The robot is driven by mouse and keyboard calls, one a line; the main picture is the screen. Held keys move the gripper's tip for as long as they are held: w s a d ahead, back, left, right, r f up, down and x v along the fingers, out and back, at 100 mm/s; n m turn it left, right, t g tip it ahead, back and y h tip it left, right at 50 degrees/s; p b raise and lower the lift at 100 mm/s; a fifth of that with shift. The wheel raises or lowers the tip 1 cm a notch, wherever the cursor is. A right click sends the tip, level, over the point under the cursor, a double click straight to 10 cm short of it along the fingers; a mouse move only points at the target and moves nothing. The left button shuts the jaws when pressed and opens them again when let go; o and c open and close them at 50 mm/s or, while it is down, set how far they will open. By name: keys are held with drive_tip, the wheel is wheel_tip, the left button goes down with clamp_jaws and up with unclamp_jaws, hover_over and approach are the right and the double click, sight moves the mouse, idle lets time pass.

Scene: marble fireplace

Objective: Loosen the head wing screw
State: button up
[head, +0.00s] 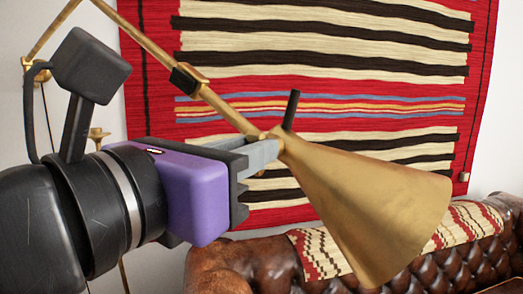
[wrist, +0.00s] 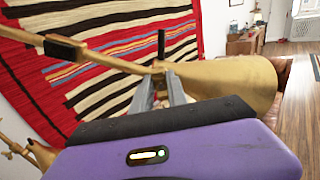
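The brass lamp has a cone-shaped head (head: 365,205) hanging at the end of a jointed brass arm (head: 225,105). A thin black rod (head: 291,110) stands up from the narrow end of the head. The wrist view shows the same head (wrist: 235,82) and rod (wrist: 161,44). My gripper (head: 272,147) has its grey fingertips at the brass joint between arm and head. In the wrist view my gripper (wrist: 161,78) shows a gap between its fingers, with brass at the tips. The wing screw itself is not clearly seen; the fingertips cover that spot. I cannot tell whether they grip it.
A striped red, black and cream rug (head: 330,60) hangs on the wall behind the lamp. A brown leather sofa (head: 470,255) stands below. In the wrist view, open wooden floor (wrist: 292,110) lies to the right.

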clamp_jaws()
drive_tip(key=shift+r+n, duration=0.1)
drive_tip(key=shift+n, duration=0.2)
drive_tip(key=n+p, duration=0.6)
drive_tip(key=n, duration=0.2)
drive_tip(key=n+p, duration=0.7)
drive_tip(key=n, duration=0.2)
drive_tip(key=shift+w+a+f, duration=0.2)
drive_tip(key=shift+f+n, duration=0.1)
drive_tip(key=shift+n, duration=0.2)
